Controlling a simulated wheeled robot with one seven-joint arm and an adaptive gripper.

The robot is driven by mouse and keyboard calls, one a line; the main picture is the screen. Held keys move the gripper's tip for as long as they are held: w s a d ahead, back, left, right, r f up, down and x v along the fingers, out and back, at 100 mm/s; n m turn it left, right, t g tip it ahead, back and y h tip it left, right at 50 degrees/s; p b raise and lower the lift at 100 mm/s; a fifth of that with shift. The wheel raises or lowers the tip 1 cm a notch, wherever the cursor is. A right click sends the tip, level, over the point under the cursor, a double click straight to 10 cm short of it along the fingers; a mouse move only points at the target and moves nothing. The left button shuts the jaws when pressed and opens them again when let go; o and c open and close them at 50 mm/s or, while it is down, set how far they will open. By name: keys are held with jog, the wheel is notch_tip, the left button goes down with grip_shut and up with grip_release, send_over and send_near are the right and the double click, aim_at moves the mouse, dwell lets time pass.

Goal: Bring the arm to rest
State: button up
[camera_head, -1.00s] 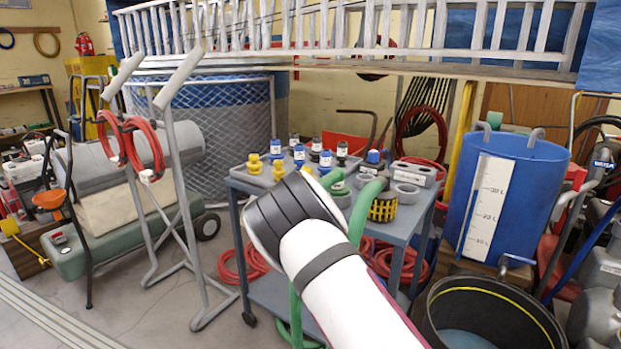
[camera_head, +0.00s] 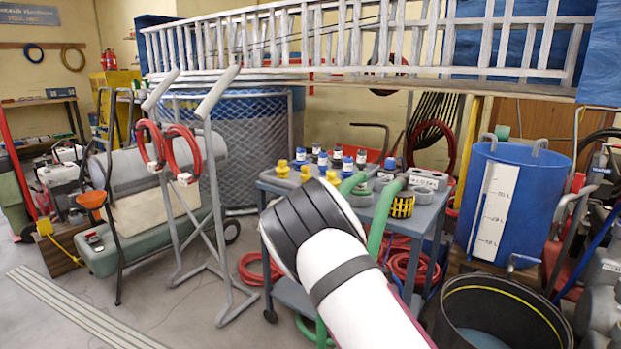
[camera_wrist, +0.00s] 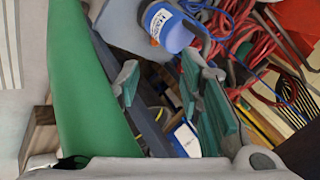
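My gripper (camera_wrist: 160,78) shows in the wrist view. Its two fingers with teal pads stand apart, with nothing held between them. In the head view my gripper is not visible; only my white and black arm link shows, in front of the grey-blue cart (camera_head: 318,195). A thick green band, which looks like a hose (camera_wrist: 88,85), runs close along the left finger in the wrist view. A blue capped item with a label (camera_wrist: 165,25) lies beyond the fingertips. Green hose (camera_head: 380,220) also hangs over the cart beside my arm in the head view.
The cart carries several small bottles and a yellow-black ring (camera_head: 401,205). A blue tank (camera_head: 535,190) and a black tub (camera_head: 455,315) stand to the right. A grey stand with red hoses (camera_head: 181,150) stands left. Bare floor (camera_head: 150,310) lies front left.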

jog(key=s+a+r+n+g+y, duration=0.2)
jog(key=s+r+n+y, duration=0.25)
jog(key=s+r, duration=1.1)
jog(key=s+a+r+n+g+y, duration=0.1)
jog(key=s+r+n+g+y, duration=0.35)
jog(key=s+r, duration=1.05)
jog(key=s+d+n+h, duration=0.3)
jog(key=s+n, duration=0.1)
jog(key=s, duration=1)
jog(key=s+d+n+h, duration=0.3)
jog(key=s+n, duration=0.1)
jog(key=s, duration=0.9)
notch_tip(320, 180, up, 31)
jog(key=t+p, duration=0.4)
jog(key=p, duration=2.5)
jog(key=shift+w+d, duration=0.15)
jog(key=shift+d, duration=0.25)
jog(key=shift+f, duration=0.1)
